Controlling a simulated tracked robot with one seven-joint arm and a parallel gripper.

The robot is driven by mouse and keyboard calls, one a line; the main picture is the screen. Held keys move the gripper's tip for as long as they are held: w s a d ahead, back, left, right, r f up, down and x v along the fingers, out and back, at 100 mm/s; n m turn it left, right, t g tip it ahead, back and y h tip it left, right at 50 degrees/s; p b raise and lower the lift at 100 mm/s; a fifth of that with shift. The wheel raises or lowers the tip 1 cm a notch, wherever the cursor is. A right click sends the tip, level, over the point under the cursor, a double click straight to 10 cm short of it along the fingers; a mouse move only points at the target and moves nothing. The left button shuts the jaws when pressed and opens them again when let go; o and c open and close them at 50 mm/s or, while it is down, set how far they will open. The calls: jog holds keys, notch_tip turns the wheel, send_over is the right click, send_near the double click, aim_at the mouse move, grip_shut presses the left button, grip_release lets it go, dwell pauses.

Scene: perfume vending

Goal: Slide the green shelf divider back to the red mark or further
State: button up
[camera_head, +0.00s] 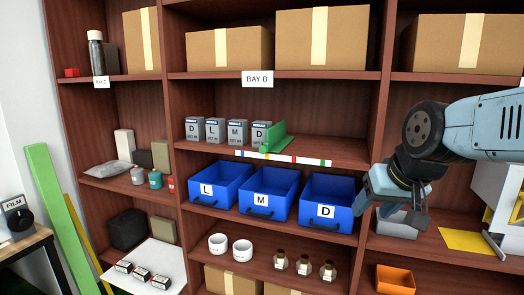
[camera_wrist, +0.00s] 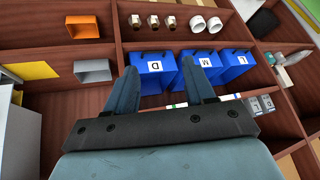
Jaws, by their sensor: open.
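The green shelf divider (camera_head: 277,140) stands upright on the middle shelf of Bay B, just right of a row of grey boxes. A white strip with coloured marks runs along the shelf's front edge. Its red mark (camera_head: 294,159) lies a little right of the divider's base. My gripper (camera_head: 402,218) is in front of the shelves, well right of the divider and apart from it. It is open and empty, and its two spread fingers show in the wrist view (camera_wrist: 163,66). I cannot make out the divider clearly in the wrist view.
Blue bins (camera_head: 269,194) sit on the shelf below. An upright (camera_head: 381,95) stands between the divider's bay and the right bay, with a grey bin (camera_head: 400,225) beyond it. Cardboard boxes (camera_head: 320,40) fill the shelf above. The middle shelf right of the divider is bare.

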aim_at(262, 151)
jog(key=w+a+f+m+t+h, duration=0.15)
jog(key=w+a+f, duration=0.3)
jog(key=w, duration=0.55)
jog(key=w+a+f+m+t, duration=0.1)
jog(key=w+a+f+t, duration=0.3)
jog(key=w, duration=0.6)
jog(key=w+a+f+m+h, duration=0.1)
jog(key=w+a+f+m, duration=0.3)
jog(key=w, duration=0.7)
jog(key=s+a+r+n+t+h, duration=0.1)
jog(key=s+a+r+t+h, duration=0.15)
jog(key=a+t, duration=0.35)
jog(key=s+a+r+n+t+h, duration=0.1)
jog(key=a+r+n+t+h, duration=0.2)
jog(key=a, duration=0.5)
jog(key=shift+m+h, duration=0.6)
jog(key=shift+m, duration=0.15)
jog(key=x, duration=0.5)
jog(key=r+x, duration=0.1)
jog(key=x, duration=0.8)
jog(key=shift+a+r, duration=0.15)
jog(key=shift+r, duration=0.2)
jog(key=shift+c, duration=0.4)
grip_shut()
